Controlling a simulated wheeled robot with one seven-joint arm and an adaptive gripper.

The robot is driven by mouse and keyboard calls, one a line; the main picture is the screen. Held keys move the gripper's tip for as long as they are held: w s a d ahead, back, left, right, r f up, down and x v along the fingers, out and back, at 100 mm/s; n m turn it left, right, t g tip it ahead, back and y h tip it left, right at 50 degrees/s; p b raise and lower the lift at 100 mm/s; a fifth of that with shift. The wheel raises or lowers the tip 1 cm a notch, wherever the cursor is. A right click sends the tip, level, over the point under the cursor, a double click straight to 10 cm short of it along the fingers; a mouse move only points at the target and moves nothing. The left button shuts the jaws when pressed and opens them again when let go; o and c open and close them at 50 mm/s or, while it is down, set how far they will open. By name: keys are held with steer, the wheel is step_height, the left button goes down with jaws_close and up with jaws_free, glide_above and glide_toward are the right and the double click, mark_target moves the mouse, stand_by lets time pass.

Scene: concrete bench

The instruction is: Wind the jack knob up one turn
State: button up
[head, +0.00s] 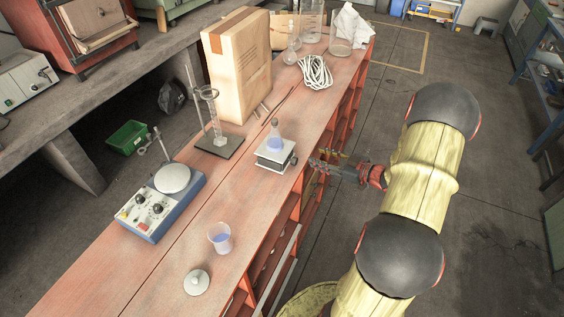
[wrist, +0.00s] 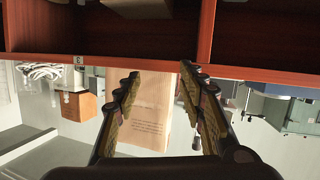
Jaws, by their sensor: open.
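The lab jack (head: 275,155) stands near the bench's right edge in the head view, with a pale top plate. A flask with blue liquid (head: 275,140) stands on it. The jack's small dark knob (head: 294,162) faces right, toward my gripper (head: 314,164). My gripper is apart from the knob, just past the bench edge. In the wrist view my gripper (wrist: 159,72) has its two fingers spread, with nothing held between them. I cannot make out the jack or knob in the wrist view.
A beaker of blue liquid (head: 220,238), a hotplate (head: 158,202), a stand with a glass cylinder (head: 218,146) and a tall cardboard box (head: 238,65) surround the jack. Red shelving (wrist: 110,38) fills the top of the wrist view.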

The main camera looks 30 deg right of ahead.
steer(key=w+d+r+m+g+h, duration=0.1)
steer(key=d+r+m+g+h, duration=0.25)
steer(key=d+h, duration=0.3)
steer(key=a+r+m+g+h, duration=0.1)
steer(key=a+r+g+h, duration=0.2)
steer(key=a+r, duration=0.5)
steer(key=s+a+r+y, duration=0.1)
steer(key=s+a+r, duration=0.3)
steer(key=a, duration=0.4)
steer(key=s+a+r+g+y+p, duration=0.1)
steer(key=s+a+r, duration=0.4)
steer(key=a, duration=0.3)
steer(key=s+a+r+y, duration=0.1)
steer(key=s+a+r, duration=0.3)
steer(key=a, duration=0.4)
steer(key=shift+s+a+r+m+p, duration=0.15)
steer(key=shift+s+r+m+p, duration=0.05)
steer(key=shift+s+m+p, duration=0.2)
steer(key=shift+g, duration=0.25)
